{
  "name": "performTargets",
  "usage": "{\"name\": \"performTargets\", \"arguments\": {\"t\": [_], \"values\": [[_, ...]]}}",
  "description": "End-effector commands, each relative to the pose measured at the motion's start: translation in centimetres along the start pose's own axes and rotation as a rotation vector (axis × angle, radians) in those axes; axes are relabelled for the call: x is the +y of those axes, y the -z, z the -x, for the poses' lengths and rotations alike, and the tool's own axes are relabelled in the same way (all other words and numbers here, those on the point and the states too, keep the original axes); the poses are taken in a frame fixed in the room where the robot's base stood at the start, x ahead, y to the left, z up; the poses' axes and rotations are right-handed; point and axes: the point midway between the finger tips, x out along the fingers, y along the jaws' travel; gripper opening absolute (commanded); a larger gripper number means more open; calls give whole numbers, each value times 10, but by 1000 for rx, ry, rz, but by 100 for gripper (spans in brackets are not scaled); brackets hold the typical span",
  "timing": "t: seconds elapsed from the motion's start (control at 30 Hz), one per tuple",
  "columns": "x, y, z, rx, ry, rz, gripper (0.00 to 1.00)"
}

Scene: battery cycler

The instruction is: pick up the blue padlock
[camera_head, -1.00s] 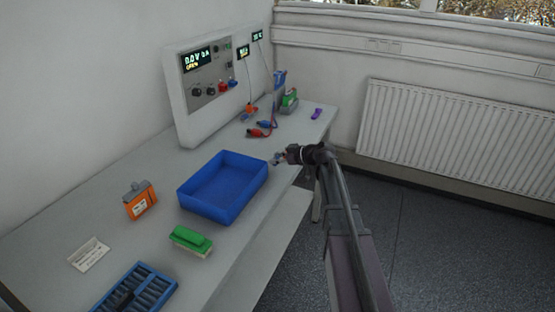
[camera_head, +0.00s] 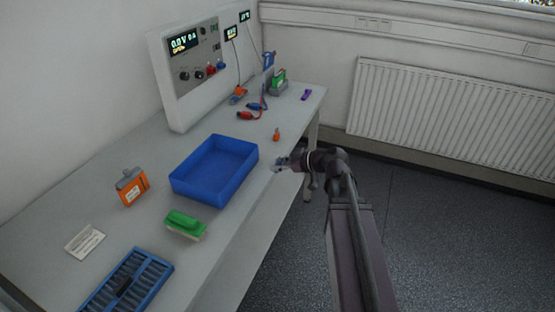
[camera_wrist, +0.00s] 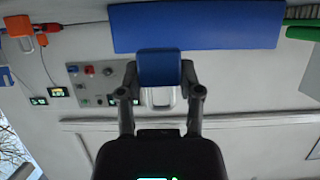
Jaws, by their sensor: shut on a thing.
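The blue padlock (camera_wrist: 160,68) is between the two fingers of my gripper (camera_wrist: 160,82) in the wrist view. The fingers are shut on the sides of its blue body, and its pale shackle (camera_wrist: 158,98) shows below the body in that picture. In the head view my gripper (camera_head: 283,162) is at the right edge of the table, to the right of the blue bin. The padlock is too small there to make out clearly.
The blue bin (camera_head: 182,187) stands on the table (camera_head: 110,170). A small orange object (camera_head: 277,135) lies behind my gripper. The cycler (camera_head: 175,95) stands against the wall.

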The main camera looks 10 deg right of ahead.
Motion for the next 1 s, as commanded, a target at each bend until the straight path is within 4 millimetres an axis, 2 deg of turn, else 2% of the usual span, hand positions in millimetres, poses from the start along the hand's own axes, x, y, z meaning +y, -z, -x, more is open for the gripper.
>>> {"name": "performTargets", "arguments": {"t": [0.73,1.0], "values": [[-2,0,2,0,0,0,0],[-2,12,7,0,0,0,0]]}}
